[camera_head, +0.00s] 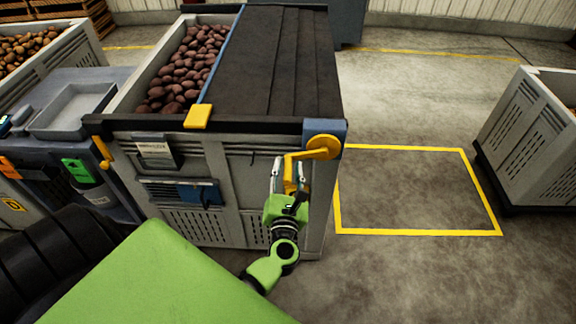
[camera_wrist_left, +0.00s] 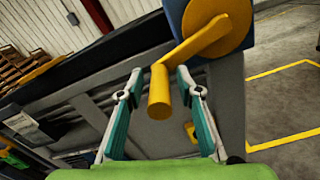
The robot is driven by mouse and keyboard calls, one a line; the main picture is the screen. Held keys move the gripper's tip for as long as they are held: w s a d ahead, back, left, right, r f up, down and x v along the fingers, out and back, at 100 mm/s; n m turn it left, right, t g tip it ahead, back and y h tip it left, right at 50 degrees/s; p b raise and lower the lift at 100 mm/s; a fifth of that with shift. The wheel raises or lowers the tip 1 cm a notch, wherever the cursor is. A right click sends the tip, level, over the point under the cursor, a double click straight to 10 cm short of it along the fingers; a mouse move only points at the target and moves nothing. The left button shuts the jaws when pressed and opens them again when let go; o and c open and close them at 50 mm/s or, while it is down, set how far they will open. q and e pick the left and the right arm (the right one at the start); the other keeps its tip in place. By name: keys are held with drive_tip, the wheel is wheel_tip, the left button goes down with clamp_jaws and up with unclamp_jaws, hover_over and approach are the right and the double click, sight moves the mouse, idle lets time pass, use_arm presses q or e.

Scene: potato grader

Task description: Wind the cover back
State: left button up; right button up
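The dark grey cover (camera_head: 270,60) lies over the right part of a large grey crate (camera_head: 235,165). Its blue leading bar (camera_head: 222,55) has a yellow tab (camera_head: 198,116) at the front end. Dark potatoes (camera_head: 185,65) show uncovered on the left. A yellow crank (camera_head: 323,147) sits on the crate's front right corner. My left gripper (camera_head: 290,168) is at the crank's handle. My right gripper is out of view.
A grey table with a tray (camera_head: 75,108) stands left of the crate. Another potato crate (camera_head: 45,60) is behind it. A grey crate (camera_head: 530,135) stands at the right. The floor between, with a yellow marked rectangle (camera_head: 415,232), is clear.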

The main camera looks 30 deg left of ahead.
use_arm(q)
drive_tip(key=shift+w+a, duration=0.1)
drive_tip(key=shift+w, duration=0.05)
drive_tip(key=shift+c, duration=0.5)
clamp_jaws()
drive_tip(key=shift+r, duration=0.15)
